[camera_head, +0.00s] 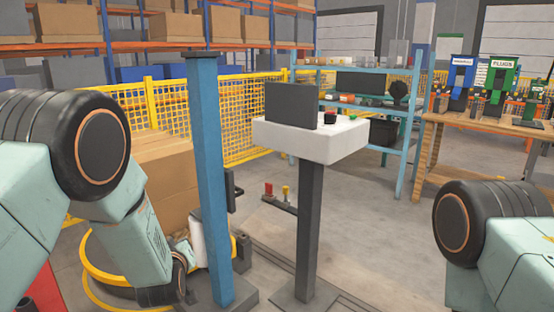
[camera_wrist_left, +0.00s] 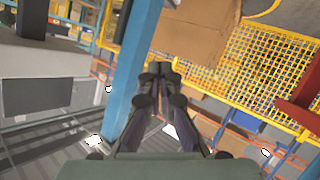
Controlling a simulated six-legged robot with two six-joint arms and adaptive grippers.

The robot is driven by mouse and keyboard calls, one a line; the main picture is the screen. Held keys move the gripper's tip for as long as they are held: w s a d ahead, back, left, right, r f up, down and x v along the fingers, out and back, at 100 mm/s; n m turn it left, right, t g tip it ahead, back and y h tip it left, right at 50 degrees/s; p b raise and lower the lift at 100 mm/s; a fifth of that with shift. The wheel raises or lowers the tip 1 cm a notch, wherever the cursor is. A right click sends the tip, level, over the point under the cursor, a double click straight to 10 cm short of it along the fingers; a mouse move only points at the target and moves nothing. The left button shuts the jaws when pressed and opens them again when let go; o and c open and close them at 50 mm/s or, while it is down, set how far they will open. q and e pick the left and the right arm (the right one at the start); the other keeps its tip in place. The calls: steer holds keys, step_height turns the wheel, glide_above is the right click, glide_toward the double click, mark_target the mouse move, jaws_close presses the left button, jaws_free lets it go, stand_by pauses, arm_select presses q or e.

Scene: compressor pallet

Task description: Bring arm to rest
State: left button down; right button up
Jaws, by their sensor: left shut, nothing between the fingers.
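My left arm (camera_head: 125,235) comes in from the left in the head view and bends down beside the blue post (camera_head: 213,180). Its gripper fingers are hard to make out there. In the left wrist view my left gripper (camera_wrist_left: 160,72) is shut and empty, its dark fingertips together in front of the blue post (camera_wrist_left: 136,62). I cannot tell the gap between fingertips and post. My right arm (camera_head: 500,245) shows only as a dark round joint and pale green link at the right edge of the head view. My right gripper is out of view.
A white-topped console (camera_head: 310,140) on a dark pedestal stands right of the post. Cardboard boxes (camera_head: 165,180) and yellow mesh fencing (camera_head: 255,130) are behind the left arm. A blue shelf (camera_head: 405,150) and wooden bench (camera_head: 480,130) stand farther back. Open floor lies between console and right arm.

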arm_select(q)
steer(key=s+f+m+g+h, duration=0.1)
steer(key=s+f+m+g, duration=0.35)
steer(key=s+f, duration=0.8)
steer(key=s+f+g, duration=0.3)
steer(key=s, duration=0.8)
steer(key=s+f+m+g+h, duration=0.1)
steer(key=s+f+g, duration=0.2)
steer(key=s, duration=0.9)
steer(key=s+f+g, duration=0.2)
steer(key=s+g, duration=0.1)
steer(key=s, duration=0.9)
steer(key=shift+s+d+f+h, duration=0.25)
steer(key=shift+d+f+h, duration=0.05)
steer(key=shift+f+h, duration=0.1)
steer(key=shift+s+a, duration=0.15)
